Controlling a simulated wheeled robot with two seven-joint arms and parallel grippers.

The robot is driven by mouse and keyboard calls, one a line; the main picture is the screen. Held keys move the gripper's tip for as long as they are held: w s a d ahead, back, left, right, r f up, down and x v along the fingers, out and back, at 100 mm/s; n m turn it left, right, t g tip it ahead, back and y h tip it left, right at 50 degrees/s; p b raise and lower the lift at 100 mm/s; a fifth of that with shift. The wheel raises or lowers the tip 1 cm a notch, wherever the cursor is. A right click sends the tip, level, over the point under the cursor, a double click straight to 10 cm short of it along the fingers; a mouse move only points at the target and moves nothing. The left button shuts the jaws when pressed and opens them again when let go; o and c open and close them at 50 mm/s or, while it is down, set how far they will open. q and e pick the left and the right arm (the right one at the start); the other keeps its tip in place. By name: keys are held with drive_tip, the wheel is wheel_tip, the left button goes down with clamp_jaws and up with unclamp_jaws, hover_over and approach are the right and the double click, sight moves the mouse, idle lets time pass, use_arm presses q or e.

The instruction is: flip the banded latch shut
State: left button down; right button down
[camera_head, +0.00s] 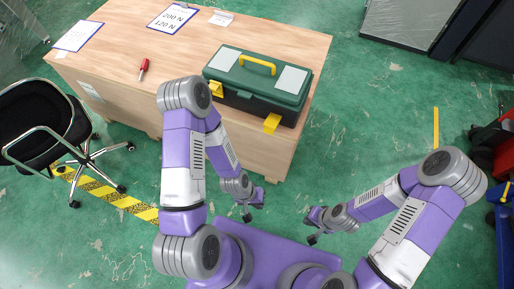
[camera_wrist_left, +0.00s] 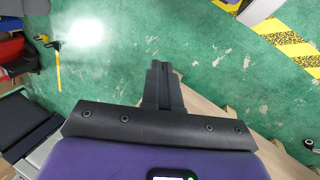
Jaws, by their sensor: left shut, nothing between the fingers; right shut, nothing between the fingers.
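A dark green toolbox (camera_head: 258,84) with a yellow handle stands on the wooden workbench. Two yellow latches show on its front: the left latch (camera_head: 216,89) and the right latch (camera_head: 271,123). I cannot make out a band on either, and their exact angle is too small to tell. My left gripper (camera_head: 247,215) is over the floor in front of the bench, apart from the toolbox. Its shut, empty fingers also show in the left wrist view (camera_wrist_left: 161,68). My right gripper (camera_head: 312,240) is shut and empty, lower right of the left one, also away from the toolbox.
The workbench (camera_head: 115,35) also bears a red screwdriver (camera_head: 143,69), a sheet reading 200 N and 120 N (camera_head: 172,17), another sheet (camera_head: 79,35) and a small label card (camera_head: 221,18). A black chair (camera_head: 45,125) stands at the left.

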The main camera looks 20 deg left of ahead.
use_arm(q)
drive_tip(key=w+f+n+t+h+b, duration=0.1)
drive_tip(key=w+f+n+t+b, duration=0.5)
drive_tip(key=w, duration=0.3)
drive_tip(key=w+f+n+t+h+b, duration=0.1)
drive_tip(key=w+f+n+t+b, duration=0.3)
drive_tip(key=w+f+n+t, duration=0.25)
drive_tip(key=w+a+r+n+t+y+b, duration=0.1)
drive_tip(key=n+t, duration=0.4)
drive_tip(key=n, duration=0.5)
drive_tip(key=a+r+n+t+y+b, duration=0.1)
drive_tip(key=a+n+t+y+b, duration=0.2)
drive_tip(key=a+n+t+b, duration=0.3)
drive_tip(key=n, duration=0.4)
drive_tip(key=shift+w+y, duration=0.3)
drive_tip(key=shift+w, duration=0.05)
